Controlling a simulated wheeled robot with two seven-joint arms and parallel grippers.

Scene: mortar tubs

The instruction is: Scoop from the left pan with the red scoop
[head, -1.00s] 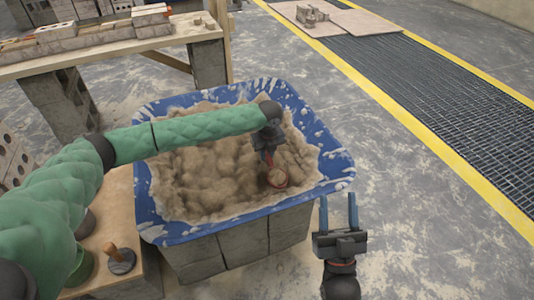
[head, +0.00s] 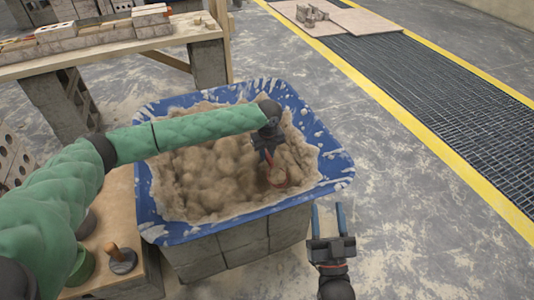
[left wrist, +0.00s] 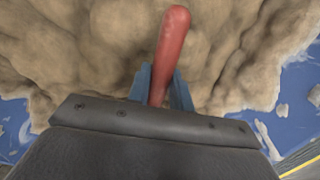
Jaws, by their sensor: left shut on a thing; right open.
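A blue tub (head: 335,165) stands on grey blocks and holds a heap of sandy brown mortar (head: 205,170). My left gripper (head: 268,155) is over the right part of the tub, shut on the handle of the red scoop (head: 277,174). The scoop's lower end is down at the mortar and looks partly covered by it. In the left wrist view the red handle (left wrist: 172,45) stands between the blue fingers (left wrist: 160,88), with mortar behind it; the scoop's bowl is hidden there. My right gripper (head: 327,222) is open and empty, outside the tub at its front right.
A wooden bench (head: 110,52) with bricks is at the back left. A wooden board (head: 115,220) at the left front carries a trowel-like tool (head: 120,262) and a green container (head: 82,265). A floor grating (head: 420,90) with yellow edges runs along the right. The floor between is clear.

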